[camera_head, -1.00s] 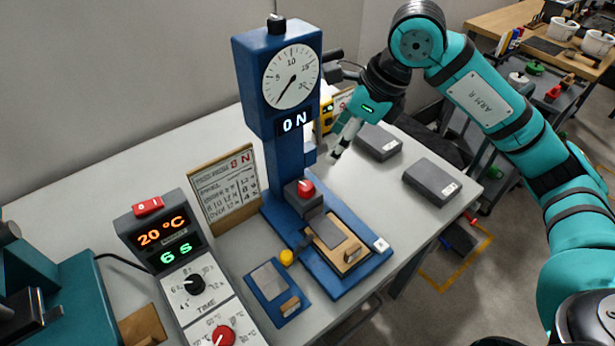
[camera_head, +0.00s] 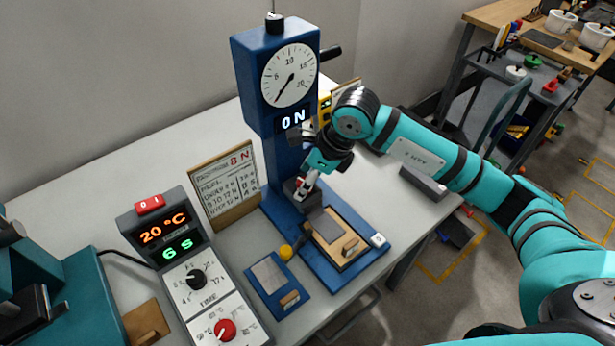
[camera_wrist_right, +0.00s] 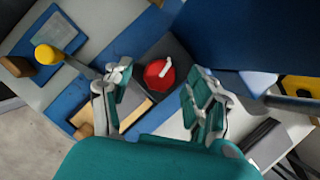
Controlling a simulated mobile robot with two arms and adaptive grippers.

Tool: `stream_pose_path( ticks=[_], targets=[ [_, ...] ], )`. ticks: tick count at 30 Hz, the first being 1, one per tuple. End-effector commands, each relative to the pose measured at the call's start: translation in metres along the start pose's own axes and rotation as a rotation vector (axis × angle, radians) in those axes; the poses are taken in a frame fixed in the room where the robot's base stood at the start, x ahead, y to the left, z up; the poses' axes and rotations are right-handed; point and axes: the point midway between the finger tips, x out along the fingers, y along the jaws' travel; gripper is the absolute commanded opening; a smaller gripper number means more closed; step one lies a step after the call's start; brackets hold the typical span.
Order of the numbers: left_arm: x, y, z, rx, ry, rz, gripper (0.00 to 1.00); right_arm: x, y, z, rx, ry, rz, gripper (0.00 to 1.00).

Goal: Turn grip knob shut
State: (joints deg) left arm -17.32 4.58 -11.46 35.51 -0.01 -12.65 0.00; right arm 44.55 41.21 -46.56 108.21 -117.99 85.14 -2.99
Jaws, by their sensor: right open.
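The grip knob (camera_wrist_right: 158,76) is round and red with a white pointer bar, on top of a dark grey block on the blue test stand (camera_head: 262,75). In the wrist view its pointer runs from the middle toward the upper right. My right gripper (camera_head: 301,192) is open above the block, with one finger on either side of the knob in the wrist view; contact cannot be made out. In the head view the gripper hides most of the knob. A wooden piece with a grey plate (camera_head: 349,249) lies on the stand's base in front of the block. My left gripper is not in view.
The stand's column rises close behind my right gripper, with a dark lever (camera_head: 330,53) at its right. A control box (camera_head: 165,235) reads 20 °C and 6 s. A small blue plate (camera_head: 262,296), a yellow knob (camera_head: 285,252) and a grey box (camera_head: 424,183) are nearby.

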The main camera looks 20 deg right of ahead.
Motion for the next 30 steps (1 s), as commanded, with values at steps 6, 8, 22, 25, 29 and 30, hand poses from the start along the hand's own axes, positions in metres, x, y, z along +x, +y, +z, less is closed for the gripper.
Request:
stream_pose_path(
  ticks=[6,8,22,25,29,30],
  targets=[
    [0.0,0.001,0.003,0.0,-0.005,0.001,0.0,0.0,0.0,0.0,0.0,0.0,0.0,0.48],
    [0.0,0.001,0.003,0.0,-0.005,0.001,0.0,0.0,0.0,0.0,0.0,0.0,0.0,0.4],
    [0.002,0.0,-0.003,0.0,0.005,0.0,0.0,0.0,0.0,0.0,0.009,-0.001,-0.005,0.02],
    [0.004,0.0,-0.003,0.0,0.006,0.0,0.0,0.0,0.0,0.0,0.032,-0.002,-0.016,0.02],
    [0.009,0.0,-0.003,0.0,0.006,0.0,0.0,0.001,0.0,0.0,0.09,-0.003,-0.04,0.02],
    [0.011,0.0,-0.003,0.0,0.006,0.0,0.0,0.001,0.0,0.0,0.112,-0.004,-0.05,0.02]
  ],
)
